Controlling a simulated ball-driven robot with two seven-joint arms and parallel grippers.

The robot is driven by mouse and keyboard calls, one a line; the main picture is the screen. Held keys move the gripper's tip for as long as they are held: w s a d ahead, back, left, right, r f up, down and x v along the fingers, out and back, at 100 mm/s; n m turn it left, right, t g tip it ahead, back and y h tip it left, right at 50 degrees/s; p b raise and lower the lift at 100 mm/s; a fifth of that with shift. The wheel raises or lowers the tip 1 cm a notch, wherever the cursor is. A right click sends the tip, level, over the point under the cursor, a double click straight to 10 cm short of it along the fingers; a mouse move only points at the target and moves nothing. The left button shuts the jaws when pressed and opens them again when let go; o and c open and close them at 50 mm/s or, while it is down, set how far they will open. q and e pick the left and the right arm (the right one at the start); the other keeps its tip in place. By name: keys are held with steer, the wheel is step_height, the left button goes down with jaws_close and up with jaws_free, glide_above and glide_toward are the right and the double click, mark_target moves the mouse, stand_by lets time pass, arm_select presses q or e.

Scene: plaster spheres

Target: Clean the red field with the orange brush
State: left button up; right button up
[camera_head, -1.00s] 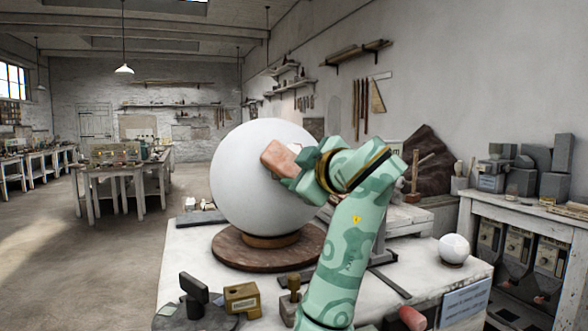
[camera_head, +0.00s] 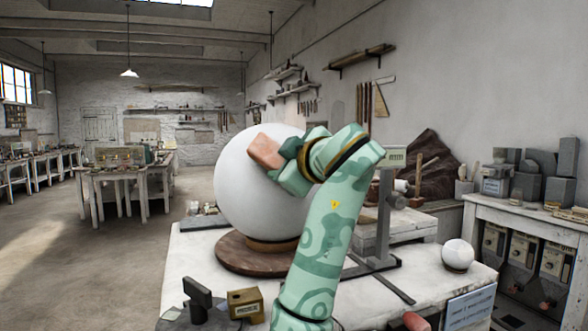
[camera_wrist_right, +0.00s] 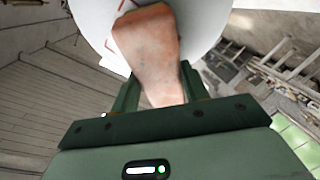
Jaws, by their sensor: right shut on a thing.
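A big white plaster sphere (camera_head: 238,200) rests on a round brown wooden stand (camera_head: 232,258) on the worktable. My right gripper (camera_head: 290,158) is shut on the orange brush (camera_head: 266,152), a salmon-orange block in front of the sphere's upper part. In the right wrist view the brush (camera_wrist_right: 148,45) sits between the fingers (camera_wrist_right: 159,90), with the sphere (camera_wrist_right: 205,18) behind it. Thin red lines (camera_wrist_right: 112,66) show at the brush's left edge there; the rest of the red field is hidden or out of view. I cannot tell whether the brush touches the sphere.
A small white ball (camera_head: 458,254) stands at the table's right. A brass-coloured box (camera_head: 245,304) and a dark tool (camera_head: 198,298) lie at the front. A grey metal stand (camera_head: 382,225) rises behind my right arm. A side bench (camera_head: 520,212) holds grey blocks.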

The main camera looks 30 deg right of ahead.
steer(key=shift+s+d+f+b, duration=0.2)
steer(key=shift+s+d+f, duration=0.3)
steer(key=shift+d+f, duration=0.2)
steer(key=shift+s+d+f+b, duration=0.2)
steer(key=shift+s+d+f, duration=0.25)
steer(key=shift+d+f, duration=0.25)
steer(key=shift+w+a+r, duration=0.55)
steer(key=shift+a+r, duration=0.2)
steer(key=shift+a, duration=0.05)
steer(key=shift+w+a+r, duration=0.5)
steer(key=shift+a+r, duration=0.2)
steer(key=shift+a, duration=0.05)
steer(key=shift+s+d, duration=0.15)
steer(key=shift+s+d+f, duration=0.25)
steer(key=shift+s, duration=0.25)
steer(key=shift+s+d+f, duration=0.2)
steer(key=shift+s, duration=0.3)
